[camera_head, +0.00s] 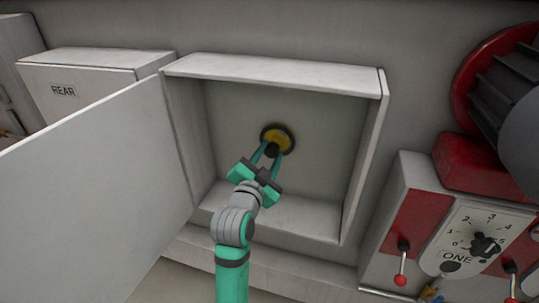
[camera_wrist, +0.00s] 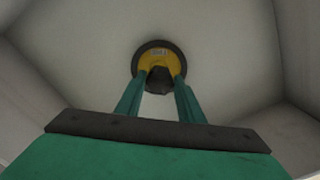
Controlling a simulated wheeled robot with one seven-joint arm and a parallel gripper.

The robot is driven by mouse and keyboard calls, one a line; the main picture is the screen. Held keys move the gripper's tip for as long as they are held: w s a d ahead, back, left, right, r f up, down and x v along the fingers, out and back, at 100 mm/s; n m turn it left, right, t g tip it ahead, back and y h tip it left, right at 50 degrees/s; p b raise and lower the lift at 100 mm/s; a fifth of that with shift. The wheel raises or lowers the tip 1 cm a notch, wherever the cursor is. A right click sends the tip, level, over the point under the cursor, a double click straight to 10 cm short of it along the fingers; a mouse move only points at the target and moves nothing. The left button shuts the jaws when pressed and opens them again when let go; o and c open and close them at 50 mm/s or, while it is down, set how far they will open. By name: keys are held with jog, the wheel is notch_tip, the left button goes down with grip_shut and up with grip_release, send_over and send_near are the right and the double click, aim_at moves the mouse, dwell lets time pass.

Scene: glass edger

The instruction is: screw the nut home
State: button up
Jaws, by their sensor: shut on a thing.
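The nut (camera_wrist: 160,79) is a dark piece in front of a yellow disc (camera_head: 283,137) with a dark rim, on the back wall of an open cabinet. The disc also shows in the wrist view (camera_wrist: 158,56). My gripper (camera_head: 268,151) reaches into the cabinet from below. Its two green fingers, also in the wrist view (camera_wrist: 160,88), are shut on the nut, one on each side. The fingers hide part of the nut. I cannot tell how far the nut is from the disc's face.
The cabinet (camera_head: 275,71) has walls on all sides of my gripper. Its door (camera_head: 100,190) stands open at the left. A closed box marked REAR (camera_head: 90,75) is farther left. A control panel (camera_head: 465,235) with a dial and red-knobbed levers is at the right.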

jog(key=m, duration=1.2)
jog(key=shift+m, duration=0.4)
jog(key=m, duration=0.6)
jog(key=shift+w, duration=0.1)
jog(key=m, duration=0.7)
jog(key=shift+m, duration=0.3)
jog(key=o, duration=1)
jog(key=shift+c, duration=0.2)
